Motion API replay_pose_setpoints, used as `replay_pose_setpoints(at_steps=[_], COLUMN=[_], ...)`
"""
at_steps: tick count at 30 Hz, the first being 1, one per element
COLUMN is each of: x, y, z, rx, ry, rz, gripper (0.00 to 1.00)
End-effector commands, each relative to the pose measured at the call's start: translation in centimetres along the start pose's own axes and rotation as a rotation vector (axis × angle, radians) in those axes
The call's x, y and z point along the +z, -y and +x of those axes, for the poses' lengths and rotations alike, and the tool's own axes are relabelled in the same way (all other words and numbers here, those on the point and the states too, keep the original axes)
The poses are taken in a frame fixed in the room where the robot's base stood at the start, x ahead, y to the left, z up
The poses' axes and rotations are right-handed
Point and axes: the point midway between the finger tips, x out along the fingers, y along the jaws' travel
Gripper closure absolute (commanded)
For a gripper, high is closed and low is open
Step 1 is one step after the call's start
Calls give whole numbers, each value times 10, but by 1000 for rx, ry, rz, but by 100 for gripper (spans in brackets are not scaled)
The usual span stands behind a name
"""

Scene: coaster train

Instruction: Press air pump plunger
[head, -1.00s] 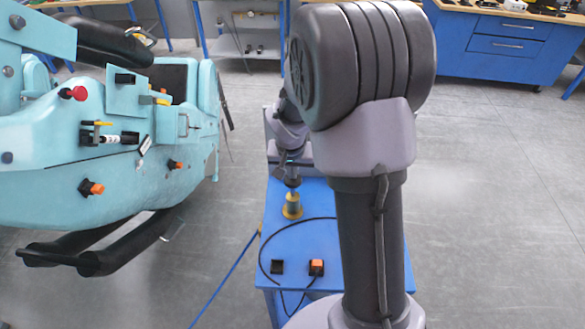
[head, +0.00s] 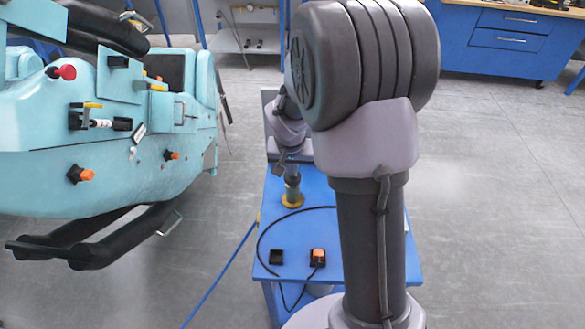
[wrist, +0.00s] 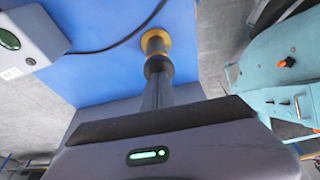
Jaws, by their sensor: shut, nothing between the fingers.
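The air pump, with a yellow round base (head: 292,201), stands on the blue cart top. In the wrist view its yellow base (wrist: 155,38) shows with a dark collar (wrist: 158,65) above it. My gripper (head: 292,182) is shut and empty, pointing straight down over the pump. In the wrist view the shut fingers (wrist: 157,90) line up with the collar and seem to meet it. The exact contact is hidden. Little of the yellow part shows between base and collar.
A teal coaster car (head: 110,150) stands at the left. Blue workbenches are behind. Floor at the right is clear.

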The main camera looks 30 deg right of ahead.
Motion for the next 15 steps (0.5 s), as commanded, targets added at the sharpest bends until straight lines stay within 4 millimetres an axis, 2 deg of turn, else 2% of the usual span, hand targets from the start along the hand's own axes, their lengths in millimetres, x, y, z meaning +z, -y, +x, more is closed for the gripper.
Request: replay_pose_setpoints(at_steps=[6, 15], x=[-19, -18], y=[4, 4], z=[-47, -113], rx=[-2, -3], ry=[-4, -8], rz=[-2, -2], gripper=[100, 100])
